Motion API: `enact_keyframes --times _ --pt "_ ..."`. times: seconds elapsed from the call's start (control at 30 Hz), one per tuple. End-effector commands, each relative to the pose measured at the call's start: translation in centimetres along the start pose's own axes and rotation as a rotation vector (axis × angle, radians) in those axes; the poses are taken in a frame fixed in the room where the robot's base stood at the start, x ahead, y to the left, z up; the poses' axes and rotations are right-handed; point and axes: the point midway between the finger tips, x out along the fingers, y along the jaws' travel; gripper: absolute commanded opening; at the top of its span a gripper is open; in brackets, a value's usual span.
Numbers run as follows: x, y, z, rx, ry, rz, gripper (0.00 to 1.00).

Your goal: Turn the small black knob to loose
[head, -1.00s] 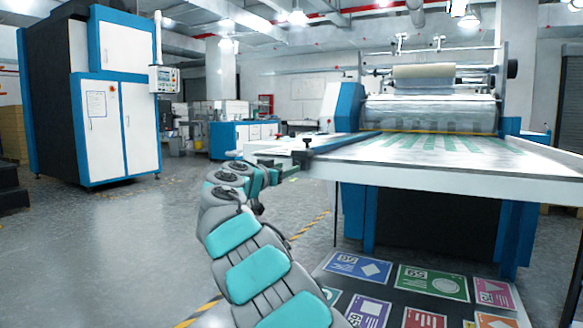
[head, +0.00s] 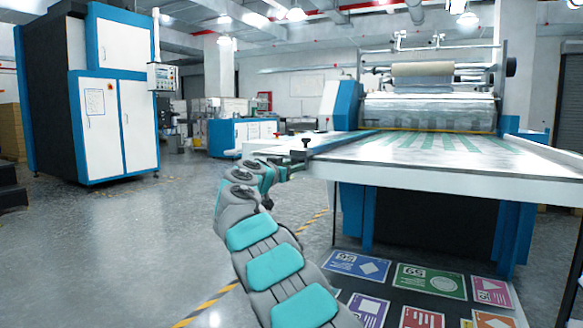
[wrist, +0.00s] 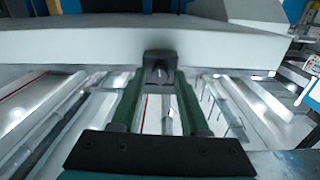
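The small black knob (head: 306,141) stands on a dark clamp-like block at the near left corner of the machine's white table (head: 440,165). In the wrist view the black block (wrist: 160,66) sits against the white table edge, with a small round grey detail on its face. My gripper (head: 291,166) is at this corner, just below and left of the knob. In the wrist view its two green fingers (wrist: 160,82) are apart, with the block between or just beyond their tips. Contact cannot be told. The knob's setting is too small to read.
A blue rail (head: 340,143) runs back from the corner along the table's left side. The laminating rolls (head: 430,100) stand at the back. Printed sheets (head: 430,281) lie low in front. A blue and white cabinet (head: 115,110) stands far left, with open floor between.

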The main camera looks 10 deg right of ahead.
Motion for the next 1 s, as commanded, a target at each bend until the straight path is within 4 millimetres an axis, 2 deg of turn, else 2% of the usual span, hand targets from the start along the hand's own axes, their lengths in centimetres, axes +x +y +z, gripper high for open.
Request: enact_keyframes --times 0.07,0.37,0.77,1.0 --pt "-0.01 -0.01 -0.01 0.000 0.000 0.000 0.34" --pt "-0.01 0.00 -0.01 0.000 0.000 0.000 0.01" --pt "-0.02 0.00 -0.03 -0.004 0.000 0.000 0.00" --pt "-0.05 -0.03 -0.06 -0.068 0.002 -0.001 0.00"
